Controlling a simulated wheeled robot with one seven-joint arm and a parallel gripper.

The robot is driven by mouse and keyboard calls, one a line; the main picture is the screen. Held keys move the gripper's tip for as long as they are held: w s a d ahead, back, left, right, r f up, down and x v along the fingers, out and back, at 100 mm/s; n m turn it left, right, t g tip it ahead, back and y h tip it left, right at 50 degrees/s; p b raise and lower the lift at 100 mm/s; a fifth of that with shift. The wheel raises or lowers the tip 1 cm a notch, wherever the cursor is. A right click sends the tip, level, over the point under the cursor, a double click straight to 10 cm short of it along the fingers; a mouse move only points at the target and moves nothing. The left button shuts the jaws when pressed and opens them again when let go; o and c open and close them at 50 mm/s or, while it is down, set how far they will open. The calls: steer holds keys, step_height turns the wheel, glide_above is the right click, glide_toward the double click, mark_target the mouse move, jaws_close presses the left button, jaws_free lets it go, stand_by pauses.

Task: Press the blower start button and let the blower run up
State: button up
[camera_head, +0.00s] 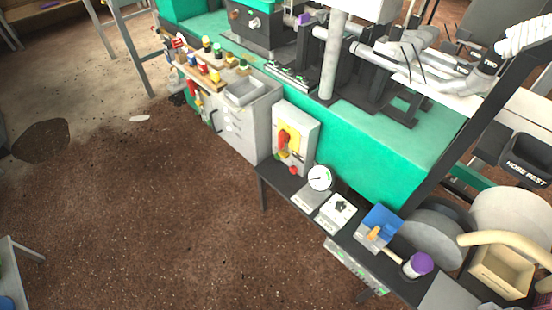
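A pale upright control panel (305,128) stands at the near end of the green machine in the camera_head view. It has a yellow plate with a red handle (284,138). I cannot read any label, so I cannot tell which one is the blower start button. A round white dial gauge (320,177) stands just in front of the panel, its pointer too small to read well. I cannot make out my gripper in this view.
A dark narrow bench (285,187) runs from the panel to the lower right. It bears a white box (338,211), a blue-backed unit (382,217) and a purple-capped jar (419,265). A grey drawer cabinet (246,125) stands left of the panel. Brown floor (150,220) is open at left.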

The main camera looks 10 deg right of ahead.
jaws_close()
stand_by(1.8)
